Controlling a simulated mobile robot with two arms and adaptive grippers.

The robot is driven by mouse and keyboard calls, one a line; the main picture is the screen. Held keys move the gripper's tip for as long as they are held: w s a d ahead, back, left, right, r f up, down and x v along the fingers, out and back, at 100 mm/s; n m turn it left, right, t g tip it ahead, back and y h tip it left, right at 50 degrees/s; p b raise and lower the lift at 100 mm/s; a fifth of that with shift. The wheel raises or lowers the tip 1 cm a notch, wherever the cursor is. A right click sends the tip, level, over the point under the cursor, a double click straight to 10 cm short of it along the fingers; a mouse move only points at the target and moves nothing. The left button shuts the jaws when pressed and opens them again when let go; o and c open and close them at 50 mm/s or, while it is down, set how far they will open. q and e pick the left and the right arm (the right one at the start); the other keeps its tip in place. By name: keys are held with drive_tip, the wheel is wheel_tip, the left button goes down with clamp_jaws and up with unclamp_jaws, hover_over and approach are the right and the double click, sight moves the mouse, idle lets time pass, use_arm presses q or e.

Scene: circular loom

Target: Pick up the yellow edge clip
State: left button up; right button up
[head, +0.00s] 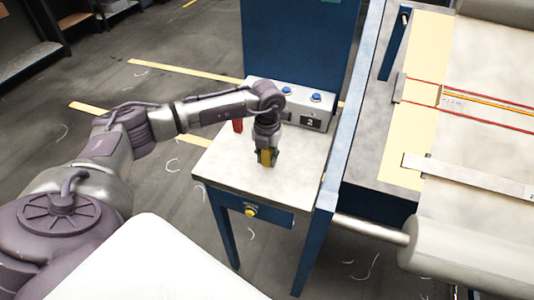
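The yellow edge clip (266,158) is a small upright piece over the light top of the small blue table (227,172). My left gripper (267,160) points straight down at the clip, and its dark fingers stand around or beside it. The fingers cover part of the clip. I cannot tell whether they press on it or whether the clip touches the table top. My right gripper is not in the head view.
A red piece (238,126) stands at the table's back left. A grey control box (305,110) with blue buttons is behind. The loom (460,120) with its roller (455,255) stands on the right. The table's front is clear.

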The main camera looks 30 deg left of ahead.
use_arm(q)
clamp_jaws()
drive_tip(key=shift+r+b, duration=0.35)
drive_tip(key=shift+r, duration=0.2)
drive_tip(key=r, duration=0.1)
drive_tip(key=d+r+b, duration=0.1)
drive_tip(key=r, duration=0.1)
drive_tip(key=shift+w+d+r+b, duration=0.15)
drive_tip(key=shift+w+r+b, duration=0.1)
drive_tip(key=shift+w+b, duration=0.1)
drive_tip(key=w+d+r+b, duration=0.3)
drive_tip(key=d+r, duration=0.3)
drive_tip(key=d, duration=0.3)
drive_tip(key=shift+w+r, duration=0.2)
drive_tip(key=shift+w, duration=0.65)
